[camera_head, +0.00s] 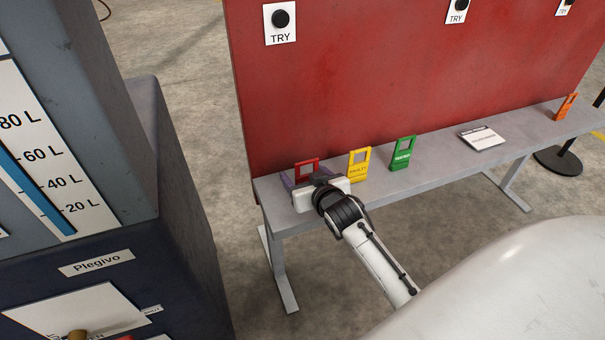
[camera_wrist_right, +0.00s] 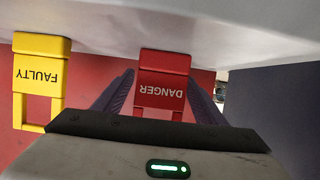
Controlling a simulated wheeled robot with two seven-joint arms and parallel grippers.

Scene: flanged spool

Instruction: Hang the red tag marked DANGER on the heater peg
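The red tag marked DANGER (camera_head: 306,166) stands on the grey bench at its near left end, and its lettering shows upside down in the right wrist view (camera_wrist_right: 162,85). My right gripper (camera_head: 303,178) is at this tag. In the right wrist view its two purple fingers (camera_wrist_right: 162,90) are spread, one on each side of the tag. Whether they touch its edges I cannot tell. My left gripper is not in view. I cannot make out a peg labelled as the heater's.
A yellow FAULTY tag (camera_head: 358,164) and a green tag (camera_head: 403,153) stand close by on the bench (camera_head: 440,178). A white card (camera_head: 482,137) and an orange tag (camera_head: 566,107) are farther right. A red panel (camera_head: 400,80) rises behind. A dark cabinet (camera_head: 185,250) stands left.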

